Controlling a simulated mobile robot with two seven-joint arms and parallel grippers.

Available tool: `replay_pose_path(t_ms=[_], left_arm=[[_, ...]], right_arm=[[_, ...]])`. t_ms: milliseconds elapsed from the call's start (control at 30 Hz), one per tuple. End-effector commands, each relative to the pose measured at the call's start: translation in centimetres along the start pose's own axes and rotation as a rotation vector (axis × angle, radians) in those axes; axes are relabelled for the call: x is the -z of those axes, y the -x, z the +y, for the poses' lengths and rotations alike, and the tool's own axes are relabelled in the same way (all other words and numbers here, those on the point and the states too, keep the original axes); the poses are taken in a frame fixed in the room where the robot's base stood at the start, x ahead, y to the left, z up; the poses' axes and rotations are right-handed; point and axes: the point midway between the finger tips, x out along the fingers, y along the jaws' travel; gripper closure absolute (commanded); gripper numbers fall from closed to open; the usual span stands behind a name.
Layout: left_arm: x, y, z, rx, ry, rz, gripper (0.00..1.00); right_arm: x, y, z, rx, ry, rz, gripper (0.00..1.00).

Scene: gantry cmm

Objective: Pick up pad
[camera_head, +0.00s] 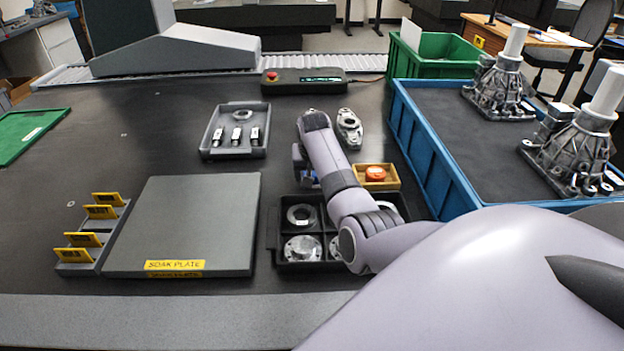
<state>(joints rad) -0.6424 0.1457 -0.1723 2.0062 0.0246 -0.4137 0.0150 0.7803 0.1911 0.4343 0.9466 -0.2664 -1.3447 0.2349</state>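An orange round piece (375,173), which may be the pad, sits in a small yellow tray (393,183) just right of my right forearm. I cannot tell for sure which thing is the pad. My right arm reaches in from the lower right across a black divided tray (273,236). A dark and blue part (307,179) shows at the left side of the forearm; I cannot tell if it belongs to my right gripper. The fingertips are hidden behind the arm. My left gripper is not in view.
A grey tray (216,150) with metal parts, a flange part (349,128) and a soak plate (185,222) lie on the dark table. A blue bin (435,160) with castings stands right. A tag rack (95,250) is left.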

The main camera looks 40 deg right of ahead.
Motion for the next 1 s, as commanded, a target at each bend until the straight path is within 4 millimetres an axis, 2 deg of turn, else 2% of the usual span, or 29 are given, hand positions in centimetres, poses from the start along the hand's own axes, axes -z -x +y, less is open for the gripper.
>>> replay_pose_path(t_ms=[33,100,400,567,767,1000], left_arm=[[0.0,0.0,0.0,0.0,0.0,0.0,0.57],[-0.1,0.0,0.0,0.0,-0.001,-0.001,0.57],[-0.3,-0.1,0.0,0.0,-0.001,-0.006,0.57],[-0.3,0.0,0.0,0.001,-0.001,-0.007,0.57],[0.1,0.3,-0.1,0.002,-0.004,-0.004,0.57],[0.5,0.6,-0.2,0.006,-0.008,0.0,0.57]], right_arm=[[0.0,0.0,0.0,0.0,0.0,0.0,0.51],[0.0,0.0,0.0,0.0,0.0,0.0,0.73],[0.0,0.1,0.0,0.0,0.0,0.0,0.75],[0.4,0.9,0.0,0.0,0.0,0.002,0.75],[1.6,3.6,-0.1,0.001,-0.001,0.004,0.75],[3.9,9.2,-0.1,0.002,-0.001,0.006,0.75]])
